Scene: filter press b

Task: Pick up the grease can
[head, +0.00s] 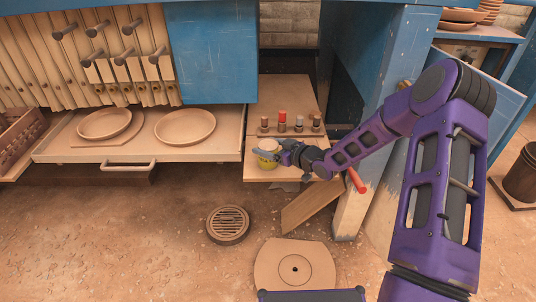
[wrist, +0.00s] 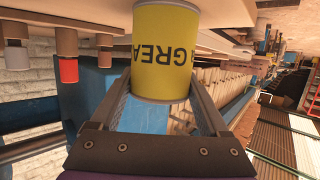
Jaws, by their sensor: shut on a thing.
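The grease can is a yellow cylinder with dark "GREA" lettering, seen in the wrist view (wrist: 166,52). The lettering appears upside down there. My gripper (wrist: 166,95) is shut on the can, with one finger along each side of it. In the head view the small yellow can (head: 267,161) shows at the end of my gripper (head: 277,155), over the low wooden shelf (head: 262,173). I cannot tell whether the can touches the shelf.
Several small pegs with red, grey and brown tops (head: 282,121) stand on the ledge just behind. A blue post (head: 380,110) rises on the right. A drawer with two round plates (head: 185,127) is on the left. A floor grate (head: 229,224) lies in front.

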